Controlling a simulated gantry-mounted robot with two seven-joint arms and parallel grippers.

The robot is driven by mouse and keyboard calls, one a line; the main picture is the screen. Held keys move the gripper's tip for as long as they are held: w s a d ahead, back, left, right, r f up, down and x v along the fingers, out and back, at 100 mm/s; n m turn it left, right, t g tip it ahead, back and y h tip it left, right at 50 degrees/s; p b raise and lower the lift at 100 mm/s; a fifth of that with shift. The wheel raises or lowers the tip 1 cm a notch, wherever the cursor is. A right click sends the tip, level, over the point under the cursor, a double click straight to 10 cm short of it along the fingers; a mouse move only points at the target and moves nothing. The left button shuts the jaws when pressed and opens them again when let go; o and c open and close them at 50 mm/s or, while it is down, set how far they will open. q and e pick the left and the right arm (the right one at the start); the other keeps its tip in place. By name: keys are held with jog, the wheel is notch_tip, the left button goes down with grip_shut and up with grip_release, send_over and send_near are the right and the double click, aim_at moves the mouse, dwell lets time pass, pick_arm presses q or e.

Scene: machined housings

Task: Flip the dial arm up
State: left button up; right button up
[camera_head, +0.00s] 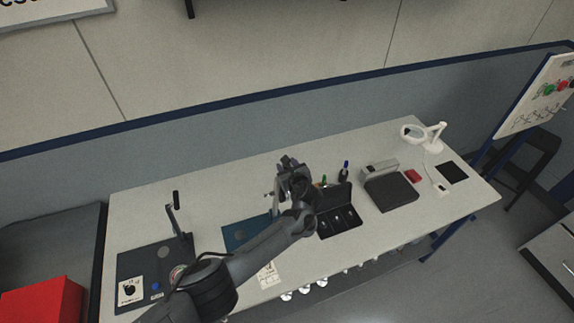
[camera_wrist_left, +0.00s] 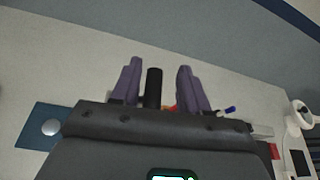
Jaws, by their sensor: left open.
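A teal plate (camera_head: 234,238) lies on the bench, partly hidden by my left arm. A thin metal post (camera_head: 275,202) rises by its right side, next to my left gripper (camera_head: 288,163). In the left wrist view, a black cylindrical handle (camera_wrist_left: 153,88) stands between the two purple fingers of my left gripper (camera_wrist_left: 155,78), closer to the left finger. I take it for the dial arm's grip; its lower end is hidden by the gripper body. The fingers are open, with a gap on the handle's right. The teal plate (camera_wrist_left: 32,128) carries a silver knob (camera_wrist_left: 50,127).
Left on the bench is a dark blue plate (camera_head: 135,262) with an upright black-handled lever (camera_head: 175,203). A partition stands behind.

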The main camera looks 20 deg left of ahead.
pick_arm(q)
jog(key=shift+s+d+f, duration=0.2)
jog(key=shift+s+f, duration=0.1)
jog(key=shift+f, duration=0.25)
jog(key=shift+s+d+r+p, duration=0.3)
jog(key=shift+s+r+p, duration=0.05)
jog(key=shift+s+p, duration=0.15)
jog(key=r+p+v, duration=0.1)
jog(key=p+v, duration=0.1)
jog(key=v, duration=0.7)
jog(key=shift+p, duration=0.35)
